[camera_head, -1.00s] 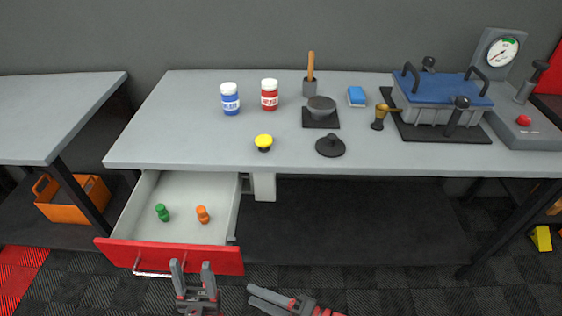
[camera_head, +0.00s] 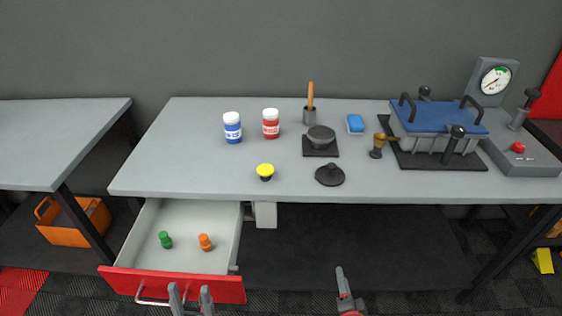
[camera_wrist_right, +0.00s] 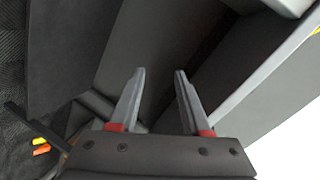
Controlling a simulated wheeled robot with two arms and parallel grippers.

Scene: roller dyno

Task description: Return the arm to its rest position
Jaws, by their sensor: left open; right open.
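My left gripper (camera_head: 191,299) is open and empty at the bottom of the head view, in front of the red drawer front (camera_head: 172,285). My right gripper (camera_head: 343,290) shows at the bottom of the head view, right of the drawer and in front of the bench's dark underside. In the right wrist view its two fingers (camera_wrist_right: 159,78) are apart with nothing between them. Both arms are mostly out of frame below.
The drawer stands open with a green piece (camera_head: 165,240) and an orange piece (camera_head: 205,242) inside. The grey bench (camera_head: 215,180) holds jars, a yellow-topped stamp (camera_head: 265,172), a black lid (camera_head: 330,175) and a blue-topped device (camera_head: 440,117). An orange crate (camera_head: 75,222) sits at left.

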